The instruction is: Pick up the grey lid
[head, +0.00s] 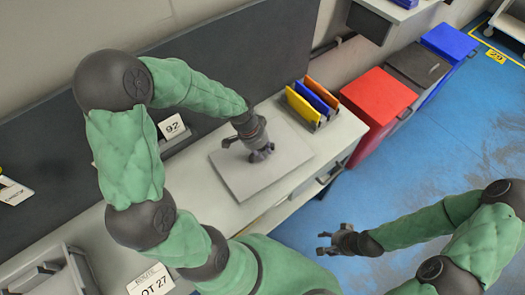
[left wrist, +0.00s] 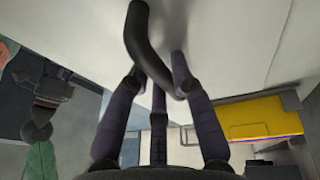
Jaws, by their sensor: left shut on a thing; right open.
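A flat, square, light grey slab (head: 240,180) lies on the white worktop in the head view. I cannot tell for sure whether it is the grey lid. My left gripper (head: 262,152) is over the slab, pointing down. In the left wrist view its fingers (left wrist: 160,88) are shut on a dark curved, handle-like thing (left wrist: 139,35). That thing also shows as a dark piece (head: 229,142) left of the fingers in the head view. Whether it touches the slab is unclear. My right gripper (head: 329,240) is open and empty, out over the blue floor.
A rack with yellow, blue and orange folders (head: 314,101) stands behind the slab on the worktop (head: 208,210). Bins with red (head: 376,95), dark grey (head: 417,63) and blue (head: 449,41) tops stand at the right. A grey tray (head: 58,274) is at lower left.

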